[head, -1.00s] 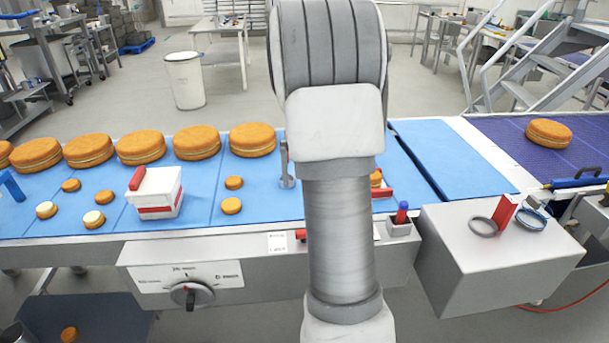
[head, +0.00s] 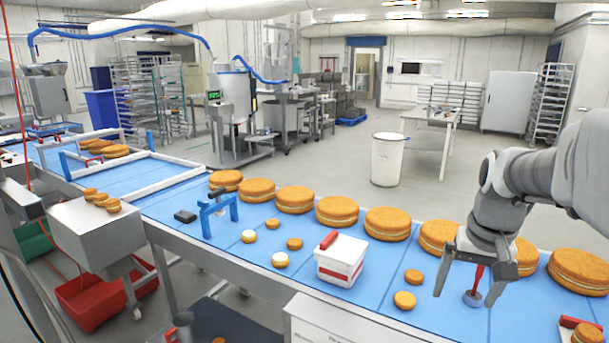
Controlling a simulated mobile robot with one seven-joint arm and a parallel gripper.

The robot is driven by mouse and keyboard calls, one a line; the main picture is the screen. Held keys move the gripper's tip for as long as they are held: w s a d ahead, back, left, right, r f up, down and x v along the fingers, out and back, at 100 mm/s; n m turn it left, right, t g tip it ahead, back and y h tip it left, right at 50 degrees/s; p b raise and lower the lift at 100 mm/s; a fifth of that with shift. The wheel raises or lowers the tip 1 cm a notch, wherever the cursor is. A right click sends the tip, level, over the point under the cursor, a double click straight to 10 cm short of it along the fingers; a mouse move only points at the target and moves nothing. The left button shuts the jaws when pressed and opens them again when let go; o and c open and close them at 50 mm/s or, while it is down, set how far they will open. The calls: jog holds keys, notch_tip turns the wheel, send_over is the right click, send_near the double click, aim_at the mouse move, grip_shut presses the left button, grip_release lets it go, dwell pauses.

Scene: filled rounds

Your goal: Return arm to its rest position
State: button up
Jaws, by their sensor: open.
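My gripper (head: 464,297) shows at the right of the head view, pointing down over the blue belt (head: 365,293). Its two fingers are spread apart. A red-handled tool with a round grey base (head: 473,298) shows between the fingers in the picture; the base appears to rest on the belt, and I see no finger closed on it. My arm (head: 530,175) reaches in from the right edge and hides part of the large filled rounds behind it.
Large filled rounds (head: 388,223) line the belt's far side. Small rounds (head: 404,300) and a white box with a red handle (head: 340,262) sit nearer. A blue arch (head: 220,214) stands farther left. A white bin (head: 387,160) stands on open floor beyond.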

jog(key=s+a+r+n+t, duration=0.1)
jog(key=s+a+n+t, duration=0.2)
jog(key=s+a, duration=1.1)
jog(key=shift+s+r+n+t, duration=0.15)
jog(key=shift+s+n+t, duration=0.2)
jog(key=shift+n, duration=0.25)
